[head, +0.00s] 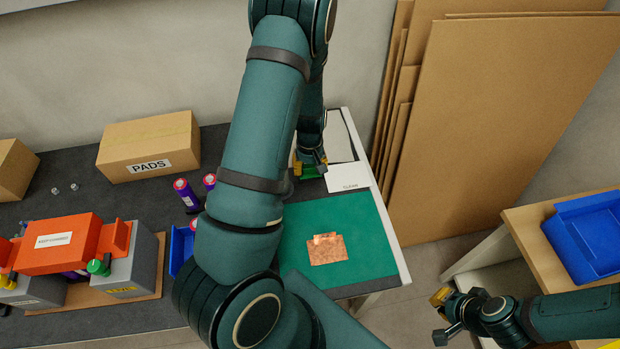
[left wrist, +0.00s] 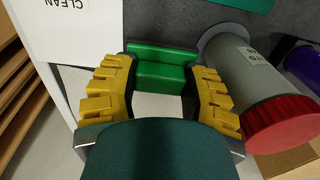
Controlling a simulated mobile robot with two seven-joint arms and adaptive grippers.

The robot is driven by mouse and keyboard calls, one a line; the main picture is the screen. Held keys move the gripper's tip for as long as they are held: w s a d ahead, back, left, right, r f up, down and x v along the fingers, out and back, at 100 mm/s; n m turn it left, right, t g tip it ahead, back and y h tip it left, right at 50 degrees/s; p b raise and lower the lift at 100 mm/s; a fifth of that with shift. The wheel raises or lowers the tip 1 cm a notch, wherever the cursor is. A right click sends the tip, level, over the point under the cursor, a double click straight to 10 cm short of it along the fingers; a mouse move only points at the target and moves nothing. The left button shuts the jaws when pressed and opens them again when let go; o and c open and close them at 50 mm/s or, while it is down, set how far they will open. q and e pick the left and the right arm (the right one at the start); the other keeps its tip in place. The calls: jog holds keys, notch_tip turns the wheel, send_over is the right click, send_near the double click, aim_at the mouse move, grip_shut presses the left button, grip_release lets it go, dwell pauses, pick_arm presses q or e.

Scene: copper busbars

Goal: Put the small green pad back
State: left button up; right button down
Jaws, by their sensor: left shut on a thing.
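The small green pad (left wrist: 160,72) is a stepped green block held between the yellow fingers of my left gripper (left wrist: 160,88) in the left wrist view. In the head view my left gripper (head: 311,167) is at the back right of the bench, beside the white area marked CLEAN (head: 348,178); a bit of green shows between its fingers. Whether the pad touches the surface below is unclear. My right gripper (head: 440,317) is at the lower right, off the bench, with its fingers apart and empty.
A green mat (head: 370,235) bears a copper piece (head: 327,250). A PADS carton (head: 150,147) stands at the back left. A grey cylinder with a red end (left wrist: 245,85) lies close by the left gripper. Cardboard sheets (head: 490,110) lean at right; a blue bin (head: 590,240) stands on another table.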

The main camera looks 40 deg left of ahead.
aim_at(310, 183)
pick_arm(q)
jog(key=shift+f+b, duration=0.35)
jog(key=shift+f, duration=2.05)
jog(key=shift+f, duration=0.1)
jog(key=o, duration=1)
